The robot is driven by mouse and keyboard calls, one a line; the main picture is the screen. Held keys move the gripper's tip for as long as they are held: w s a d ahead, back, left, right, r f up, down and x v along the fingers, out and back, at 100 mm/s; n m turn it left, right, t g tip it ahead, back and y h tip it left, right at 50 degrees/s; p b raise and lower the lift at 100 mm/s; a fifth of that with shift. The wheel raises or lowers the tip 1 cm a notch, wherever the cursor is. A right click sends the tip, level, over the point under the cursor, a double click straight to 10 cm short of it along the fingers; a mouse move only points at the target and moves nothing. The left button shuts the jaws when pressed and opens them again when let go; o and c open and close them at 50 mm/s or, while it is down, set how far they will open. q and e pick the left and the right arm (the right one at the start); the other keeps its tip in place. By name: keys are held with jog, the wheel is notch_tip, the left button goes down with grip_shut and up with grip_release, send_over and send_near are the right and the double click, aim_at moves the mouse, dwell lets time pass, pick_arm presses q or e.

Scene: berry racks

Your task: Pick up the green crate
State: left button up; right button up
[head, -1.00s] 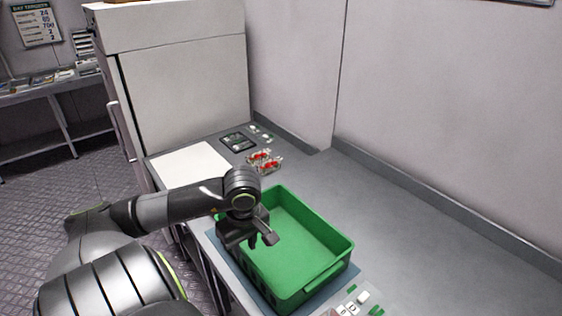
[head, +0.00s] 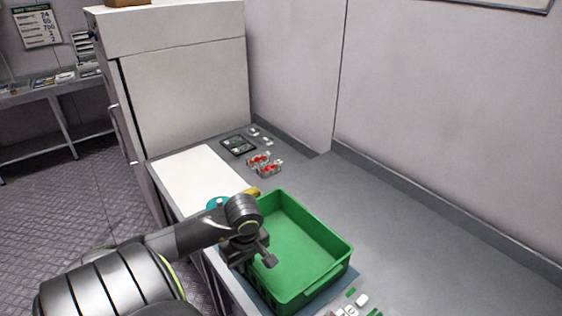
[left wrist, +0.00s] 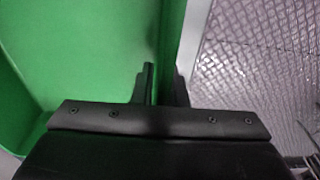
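The green crate (head: 318,232) is empty and stands upright on a blue-grey mat (head: 258,283) near the counter's front edge. My left gripper (head: 268,262) is at the crate's near left wall. In the left wrist view the two dark fingers (left wrist: 164,88) are close together, one on each side of the green crate wall (left wrist: 171,40). The inner finger is against the wall, and the gripper looks shut on it. In the head view my left arm hides part of this wall. My right gripper is not in view.
White and green small pieces (head: 361,300) lie by the crate's near right corner. Clear boxes with red berries (head: 264,165), a black tray (head: 238,145) and a white board (head: 197,178) lie farther back. The counter right of the crate is clear, up to the wall.

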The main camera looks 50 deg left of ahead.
pick_arm(q)
grip_shut()
jog(key=shift+r, duration=0.1)
jog(key=shift+w, duration=0.1)
